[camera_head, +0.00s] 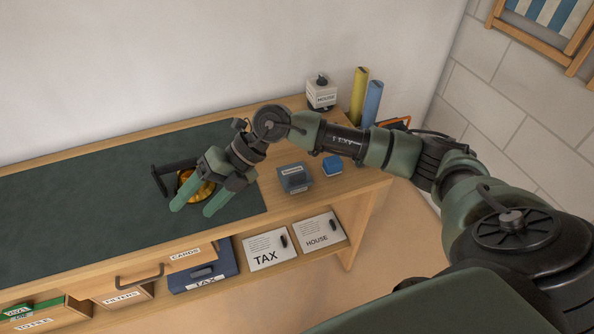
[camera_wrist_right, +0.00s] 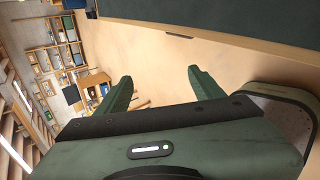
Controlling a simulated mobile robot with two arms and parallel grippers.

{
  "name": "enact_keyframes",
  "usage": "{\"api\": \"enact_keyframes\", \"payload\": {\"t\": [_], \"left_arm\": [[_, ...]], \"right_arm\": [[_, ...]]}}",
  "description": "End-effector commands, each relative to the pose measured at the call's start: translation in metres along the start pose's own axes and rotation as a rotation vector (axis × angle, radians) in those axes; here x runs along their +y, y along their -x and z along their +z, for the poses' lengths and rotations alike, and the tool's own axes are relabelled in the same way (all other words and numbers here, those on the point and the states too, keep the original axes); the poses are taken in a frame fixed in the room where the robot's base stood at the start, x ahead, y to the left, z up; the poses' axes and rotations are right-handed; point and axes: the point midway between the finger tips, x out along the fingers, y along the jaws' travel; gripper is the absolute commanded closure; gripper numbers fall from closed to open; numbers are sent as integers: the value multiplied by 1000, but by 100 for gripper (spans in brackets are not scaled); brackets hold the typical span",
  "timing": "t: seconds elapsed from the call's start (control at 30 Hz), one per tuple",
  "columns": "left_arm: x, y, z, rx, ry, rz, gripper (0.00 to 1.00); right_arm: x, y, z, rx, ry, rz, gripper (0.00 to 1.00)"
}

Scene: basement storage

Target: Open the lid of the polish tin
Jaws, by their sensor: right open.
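A round golden object (camera_head: 187,178), probably the polish tin, sits on the dark green mat of the desk in the head view. My right gripper covers much of it, so its lid cannot be made out. A black angular piece (camera_head: 160,181) stands just left of it; I cannot tell whether they are joined. My right gripper (camera_head: 192,208) is open, its green fingers apart and pointing toward the front left, over or in front of the tin. In the right wrist view the open fingers (camera_wrist_right: 163,90) have nothing between them, and the tin is not seen. My left gripper is not in view.
A dark labelled box (camera_head: 295,179) and a small blue block (camera_head: 332,166) sit right of the mat. The mat's left side (camera_head: 70,205) is clear. A drawer handle (camera_head: 140,277) sticks out in front.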

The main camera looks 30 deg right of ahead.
Motion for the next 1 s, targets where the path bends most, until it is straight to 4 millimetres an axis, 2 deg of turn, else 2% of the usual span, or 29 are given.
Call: {"api": "enact_keyframes", "payload": {"t": [0.03, 0.1, 0.2, 0.3, 0.4, 0.53, 0.8, 1.0], "left_arm": [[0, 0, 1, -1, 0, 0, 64], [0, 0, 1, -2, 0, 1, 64], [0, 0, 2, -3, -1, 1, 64], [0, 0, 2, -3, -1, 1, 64], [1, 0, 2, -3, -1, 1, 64], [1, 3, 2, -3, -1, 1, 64], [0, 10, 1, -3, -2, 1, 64], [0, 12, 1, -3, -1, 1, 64]], "right_arm": [[-38, 25, 14, 5, 4, -177, 33], [-86, 63, 26, 13, -23, -398, 33], [-133, 119, 36, 7, -84, -646, 33], [-160, 163, 40, -5, -144, -805, 33], [-172, 185, 40, -9, -181, -885, 33], [-184, 185, 38, -8, -193, -910, 33], [-217, 157, 34, -6, -190, -905, 33], [-232, 144, 34, -8, -189, -903, 33]]}}
